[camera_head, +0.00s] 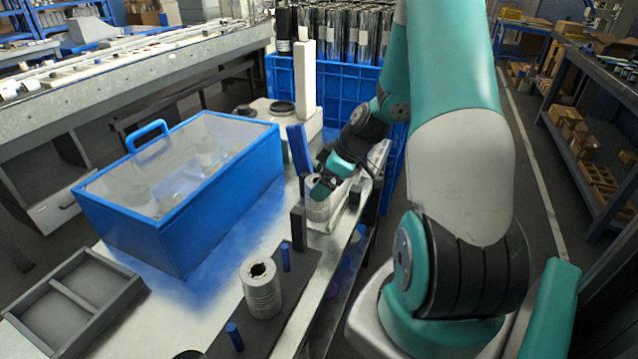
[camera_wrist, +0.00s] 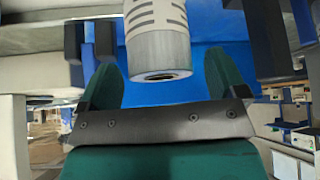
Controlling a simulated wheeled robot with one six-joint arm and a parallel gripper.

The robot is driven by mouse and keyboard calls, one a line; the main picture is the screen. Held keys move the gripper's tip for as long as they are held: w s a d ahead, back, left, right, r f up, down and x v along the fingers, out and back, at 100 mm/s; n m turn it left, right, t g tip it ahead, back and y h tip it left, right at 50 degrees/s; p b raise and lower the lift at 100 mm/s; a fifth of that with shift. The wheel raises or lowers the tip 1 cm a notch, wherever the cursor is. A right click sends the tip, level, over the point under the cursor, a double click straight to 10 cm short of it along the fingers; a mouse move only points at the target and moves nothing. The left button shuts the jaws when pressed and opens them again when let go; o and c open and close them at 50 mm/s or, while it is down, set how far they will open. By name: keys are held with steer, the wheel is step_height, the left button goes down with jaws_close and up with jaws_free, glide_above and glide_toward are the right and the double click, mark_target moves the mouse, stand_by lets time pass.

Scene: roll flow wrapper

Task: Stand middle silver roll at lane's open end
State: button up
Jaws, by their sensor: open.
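One silver roll (camera_head: 317,206) stands upright near the far end of the bench, beside dark posts. My gripper (camera_head: 324,187) is at its top, partly hiding it. In the wrist view my gripper (camera_wrist: 166,82) is open, with one green finger on each side of a silver roll (camera_wrist: 158,48). A gap shows between the roll and each finger. The roll's end with its core hole faces the camera. Another silver roll (camera_head: 262,290) stands upright on a dark strip (camera_head: 296,296) nearer the camera, between two blue pegs.
A blue box with a clear lid (camera_head: 190,180) stands left of the strip. A grey divided tray (camera_head: 72,305) is at front left. A blue crate (camera_head: 335,85) with several dark and silver rolls stands behind. A blue upright plate (camera_head: 299,150) is close to my gripper.

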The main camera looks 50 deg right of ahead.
steer(key=v, duration=1)
steer(key=w+a+r+g+y, duration=0.1)
steer(key=a+r, duration=0.2)
steer(key=a, duration=0.7)
steer(key=a+r+g, duration=0.2)
steer(key=a+r, duration=0.1)
steer(key=a, duration=0.6)
steer(key=s+a+r+g, duration=0.2)
steer(key=s+a+r, duration=0.2)
steer(key=s+a, duration=0.9)
steer(key=a, duration=0.3)
steer(key=shift+s+a+r, duration=0.2)
steer(key=shift+s+a, duration=0.1)
